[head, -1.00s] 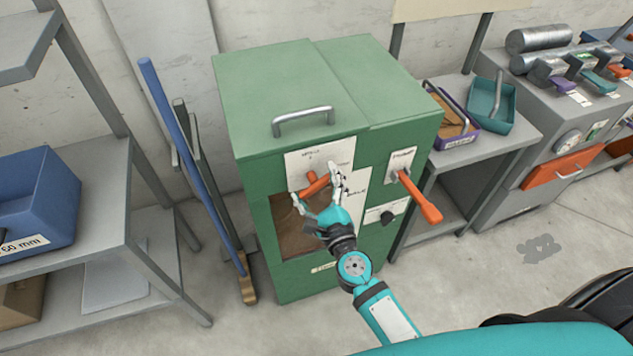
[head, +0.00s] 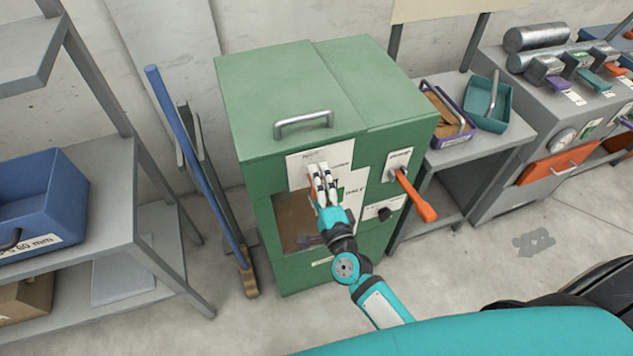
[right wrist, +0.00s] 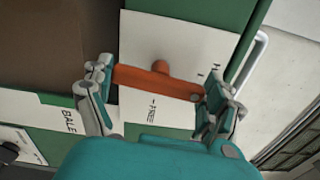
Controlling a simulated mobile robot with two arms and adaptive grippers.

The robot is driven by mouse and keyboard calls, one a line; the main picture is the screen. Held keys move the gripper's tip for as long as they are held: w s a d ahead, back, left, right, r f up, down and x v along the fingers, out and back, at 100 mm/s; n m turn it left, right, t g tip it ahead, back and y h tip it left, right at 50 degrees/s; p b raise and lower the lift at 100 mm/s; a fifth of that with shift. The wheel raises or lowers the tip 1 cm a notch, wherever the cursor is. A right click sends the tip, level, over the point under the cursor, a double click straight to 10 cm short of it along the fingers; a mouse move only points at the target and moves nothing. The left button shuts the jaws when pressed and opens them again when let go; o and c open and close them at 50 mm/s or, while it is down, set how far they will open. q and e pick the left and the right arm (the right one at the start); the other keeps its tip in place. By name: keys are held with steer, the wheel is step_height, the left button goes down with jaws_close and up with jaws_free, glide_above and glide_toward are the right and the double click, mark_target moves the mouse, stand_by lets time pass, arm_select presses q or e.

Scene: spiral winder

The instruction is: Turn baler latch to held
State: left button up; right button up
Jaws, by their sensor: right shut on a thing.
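The green baler (head: 290,85) stands in the middle of the head view. Its orange latch (head: 311,182) is on a white label plate (head: 340,152) on the front, mostly hidden behind my right gripper (head: 322,180). In the right wrist view the latch (right wrist: 155,80) is a short orange bar on a round pivot. My right gripper (right wrist: 158,84) is shut on it, with one finger at each end of the bar. The plate (right wrist: 165,40) reads "FREE" beside an arrow; a second word starting with "H" is partly covered by a finger. My left gripper is not in view.
A second orange lever (head: 415,195) sticks out from the baler front to the right of my gripper. A black knob (head: 384,213) is below it. A blue pole (head: 195,160) leans at the left near a grey shelf (head: 85,200). Open floor lies at the right.

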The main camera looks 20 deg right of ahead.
steer(key=shift+n, duration=0.5)
stand_by(0.3)
steer(key=o, duration=0.9)
steer(key=s, duration=1.2)
steer(key=shift+d, duration=0.2)
